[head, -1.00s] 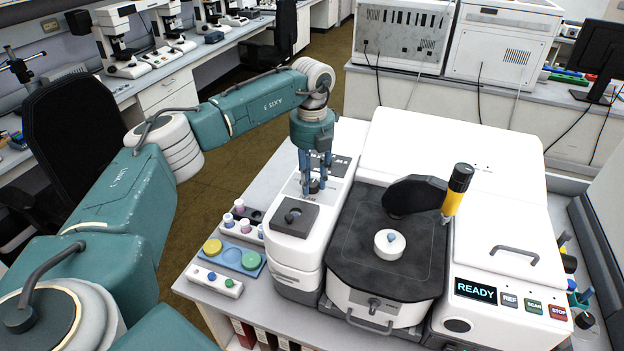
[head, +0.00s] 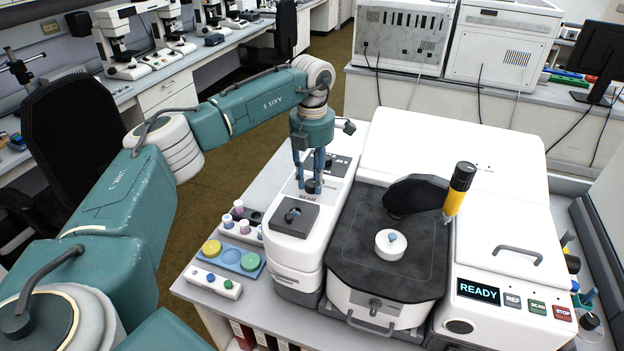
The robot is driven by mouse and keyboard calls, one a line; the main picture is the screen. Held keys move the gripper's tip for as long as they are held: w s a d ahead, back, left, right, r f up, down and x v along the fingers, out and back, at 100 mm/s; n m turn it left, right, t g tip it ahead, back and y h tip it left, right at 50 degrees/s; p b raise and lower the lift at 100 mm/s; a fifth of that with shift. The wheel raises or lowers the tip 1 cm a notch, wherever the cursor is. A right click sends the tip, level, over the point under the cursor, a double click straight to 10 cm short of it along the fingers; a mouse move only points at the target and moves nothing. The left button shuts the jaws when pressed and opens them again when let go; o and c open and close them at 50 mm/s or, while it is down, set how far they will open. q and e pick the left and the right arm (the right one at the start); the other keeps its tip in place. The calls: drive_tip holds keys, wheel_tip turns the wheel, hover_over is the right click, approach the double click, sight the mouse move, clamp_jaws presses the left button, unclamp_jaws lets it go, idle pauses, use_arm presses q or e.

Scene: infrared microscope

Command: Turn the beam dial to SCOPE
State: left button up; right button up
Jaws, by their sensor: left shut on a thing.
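The beam dial (head: 312,186) is a small dark knob on top of the white left module (head: 289,250) of the infrared microscope. A dark label panel lies around it, with partly hidden lettering; I cannot read which mark the dial points to. My left gripper (head: 311,185) comes down from above with its blue fingers around the dial and is shut on it. The fingers hide much of the knob. My right gripper is not in view.
A dark square plate with a knob (head: 293,217) lies just in front of the dial. Coloured vials and lids stand at the left.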

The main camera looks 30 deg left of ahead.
sight(312, 183)
use_arm(q)
drive_tip(key=shift+m, duration=0.6)
drive_tip(key=o, duration=1.1)
drive_tip(key=shift+r, duration=0.1)
drive_tip(key=shift+o, duration=0.2)
wheel_tip(312, 183, up, 12)
